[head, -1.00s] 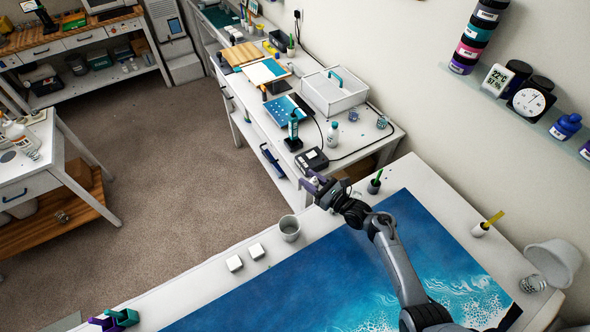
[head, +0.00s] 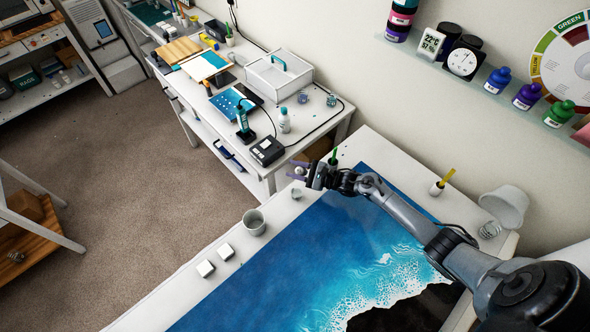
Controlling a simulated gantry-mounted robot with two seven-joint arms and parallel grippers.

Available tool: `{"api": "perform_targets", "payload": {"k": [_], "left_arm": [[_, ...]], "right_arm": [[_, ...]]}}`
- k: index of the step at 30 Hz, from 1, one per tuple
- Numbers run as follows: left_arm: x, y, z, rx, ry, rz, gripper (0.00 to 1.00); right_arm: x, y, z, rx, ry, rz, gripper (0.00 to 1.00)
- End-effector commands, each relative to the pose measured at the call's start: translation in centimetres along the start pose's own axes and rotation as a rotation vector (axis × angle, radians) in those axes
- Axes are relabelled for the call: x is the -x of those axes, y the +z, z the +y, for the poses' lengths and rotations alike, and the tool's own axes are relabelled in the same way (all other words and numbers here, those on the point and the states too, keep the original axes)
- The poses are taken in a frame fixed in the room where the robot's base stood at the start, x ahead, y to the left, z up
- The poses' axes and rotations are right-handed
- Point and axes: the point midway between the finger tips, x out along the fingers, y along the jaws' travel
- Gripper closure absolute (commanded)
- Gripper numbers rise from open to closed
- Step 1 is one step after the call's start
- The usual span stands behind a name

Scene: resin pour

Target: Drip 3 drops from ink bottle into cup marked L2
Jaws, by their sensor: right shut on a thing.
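My right gripper (head: 299,172) is above the far left corner of the white worktable, its jaws shut on a small pale thing (head: 299,170). The jaws hide much of that thing, and I cannot tell whether it is an ink bottle. A small clear cup (head: 296,193) stands on the table just below the gripper in the picture. A larger grey cup (head: 254,222) stands nearer along the left edge. No L2 mark is readable on either. Blue (head: 497,80), purple (head: 526,96) and green (head: 559,114) bottles stand on the wall shelf. My left gripper is out of view.
A blue wave panel (head: 330,250) covers much of the worktable (head: 185,290). A pot with a yellow-handled tool (head: 437,188) and a tilted white tub (head: 505,205) stand along the wall side.

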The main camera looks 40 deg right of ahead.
Motion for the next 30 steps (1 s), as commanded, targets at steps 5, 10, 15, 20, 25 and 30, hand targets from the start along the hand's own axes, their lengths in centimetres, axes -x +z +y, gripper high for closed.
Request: {"api": "perform_targets", "payload": {"k": [5, 10, 15, 20, 25, 30], "left_arm": [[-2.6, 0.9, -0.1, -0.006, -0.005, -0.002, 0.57], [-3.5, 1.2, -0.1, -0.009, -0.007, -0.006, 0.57], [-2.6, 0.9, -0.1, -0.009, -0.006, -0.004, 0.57], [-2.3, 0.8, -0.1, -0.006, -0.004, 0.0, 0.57], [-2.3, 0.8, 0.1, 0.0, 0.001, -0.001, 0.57], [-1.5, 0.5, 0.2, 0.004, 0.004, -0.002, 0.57]], "right_arm": [[0.1, -1.6, 0.1, 0.304, 0.003, 0.08, 0.93], [0.1, -1.9, -0.3, 0.502, -0.002, 0.136, 0.93], [0.0, -2.5, -0.3, 0.68, -0.005, 0.187, 0.93], [-0.1, -3.5, 0.1, 0.872, -0.006, 0.239, 0.93], [0.0, -3.5, 0.0, 0.894, -0.006, 0.243, 0.93], [0.1, -3.5, 0.1, 1.018, -0.006, 0.28, 0.93]]}}
